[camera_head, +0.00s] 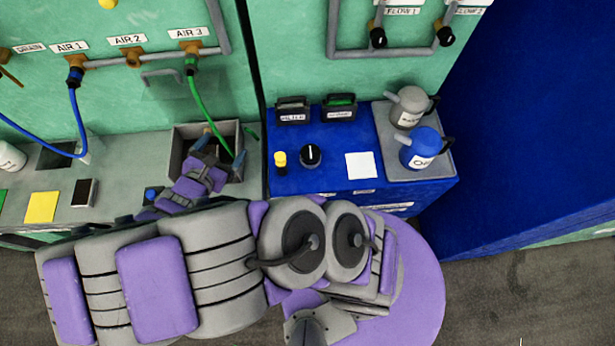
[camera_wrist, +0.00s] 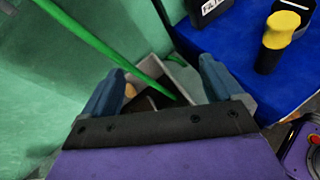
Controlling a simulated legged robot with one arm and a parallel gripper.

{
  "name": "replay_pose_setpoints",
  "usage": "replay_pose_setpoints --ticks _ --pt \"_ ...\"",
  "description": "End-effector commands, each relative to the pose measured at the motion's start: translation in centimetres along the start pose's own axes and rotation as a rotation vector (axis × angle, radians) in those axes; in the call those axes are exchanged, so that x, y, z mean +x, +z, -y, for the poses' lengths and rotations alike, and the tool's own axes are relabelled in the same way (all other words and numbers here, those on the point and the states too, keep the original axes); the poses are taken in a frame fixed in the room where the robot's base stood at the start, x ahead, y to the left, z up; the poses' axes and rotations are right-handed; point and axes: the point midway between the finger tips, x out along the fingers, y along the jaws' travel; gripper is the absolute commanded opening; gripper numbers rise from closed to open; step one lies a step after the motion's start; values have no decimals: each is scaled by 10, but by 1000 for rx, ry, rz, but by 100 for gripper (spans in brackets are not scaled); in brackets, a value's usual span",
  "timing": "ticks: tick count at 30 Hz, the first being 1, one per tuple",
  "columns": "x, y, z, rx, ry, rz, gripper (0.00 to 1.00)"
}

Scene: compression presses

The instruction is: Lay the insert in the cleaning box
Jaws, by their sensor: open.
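The cleaning box (camera_head: 177,142) appears to be the grey open-topped box with a dark inside, set in the grey counter at left of centre. My gripper (camera_head: 222,145) is over it, fingers apart. In the wrist view, the open fingers (camera_wrist: 162,68) frame part of the box (camera_wrist: 184,77). Inside the box, between the fingers, are a small tan patch (camera_wrist: 130,90) and dark shapes (camera_wrist: 152,100). I cannot tell whether either is the insert. Nothing is clearly held between the fingers. My gripper and arm hide much of the box.
A green hose (camera_head: 206,112) runs from the AIR 3 port down across the box and close by my fingers. A blue hose (camera_head: 77,115) hangs at left. A blue counter (camera_head: 325,160) right of the box carries a yellow-topped knob (camera_head: 280,160), a black dial (camera_head: 310,155) and jugs (camera_head: 424,148).

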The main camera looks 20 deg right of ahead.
Motion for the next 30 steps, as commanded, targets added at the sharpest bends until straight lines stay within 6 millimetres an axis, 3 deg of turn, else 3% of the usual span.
replay_pose_setpoints --ticks 1,3,8,12,21,25,30 --pt "10 28 10 92 -73 13 94" --pt "21 59 28 207 -174 32 94" --pt "32 118 78 463 -406 63 94" --pt "28 155 123 676 -604 80 94" --pt "-15 195 206 1109 -1007 61 94" --pt "-44 200 230 1281 -1170 28 94" --pt "-86 202 245 1496 -1351 -50 94"
